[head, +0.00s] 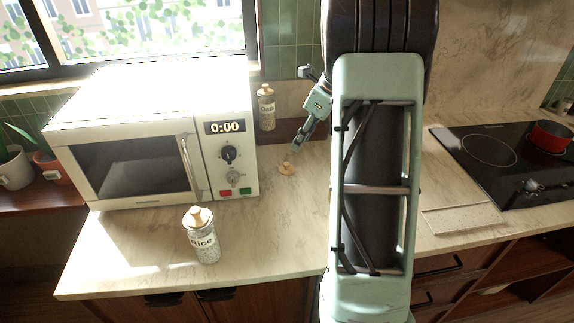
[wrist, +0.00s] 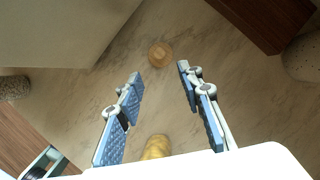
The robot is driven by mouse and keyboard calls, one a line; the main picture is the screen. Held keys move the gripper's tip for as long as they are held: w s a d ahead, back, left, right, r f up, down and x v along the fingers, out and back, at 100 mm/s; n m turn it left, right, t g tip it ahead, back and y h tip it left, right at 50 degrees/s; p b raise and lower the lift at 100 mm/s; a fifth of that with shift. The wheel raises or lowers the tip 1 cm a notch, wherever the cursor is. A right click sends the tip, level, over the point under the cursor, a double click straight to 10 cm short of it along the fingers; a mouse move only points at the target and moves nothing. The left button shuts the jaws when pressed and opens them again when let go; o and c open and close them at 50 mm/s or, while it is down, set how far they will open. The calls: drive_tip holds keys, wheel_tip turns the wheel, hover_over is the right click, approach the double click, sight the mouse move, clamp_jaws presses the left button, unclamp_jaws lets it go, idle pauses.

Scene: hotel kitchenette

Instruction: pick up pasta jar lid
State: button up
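The pasta jar lid (head: 286,168), a small round light-wood piece with a knob, lies on the counter to the right of the microwave in the head view. In the wrist view a round wooden lid (wrist: 160,54) shows just beyond the gap between the fingertips. My gripper (head: 295,150) is above and close to the lid, pointing down. In the wrist view the two blue-padded fingers (wrist: 160,76) are spread apart with nothing between them. A yellowish thing (wrist: 156,147) shows below, partly hidden by my gripper's body; I cannot tell what it is.
The white microwave (head: 150,140) stands to the left. A jar labelled rice (head: 204,240) stands in front of it, and an oats jar (head: 266,108) stands behind. The cooktop (head: 490,150) with a red pot (head: 551,136) is at right. The counter around the lid is clear.

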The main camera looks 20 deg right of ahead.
sight(287, 163)
drive_tip(key=x, duration=1.1)
drive_tip(key=shift+a+r+p, duration=0.1)
drive_tip(key=shift+a+p, duration=0.05)
drive_tip(key=shift+p, duration=0.15)
drive_tip(key=shift+c, duration=0.3)
drive_tip(key=c, duration=0.8)
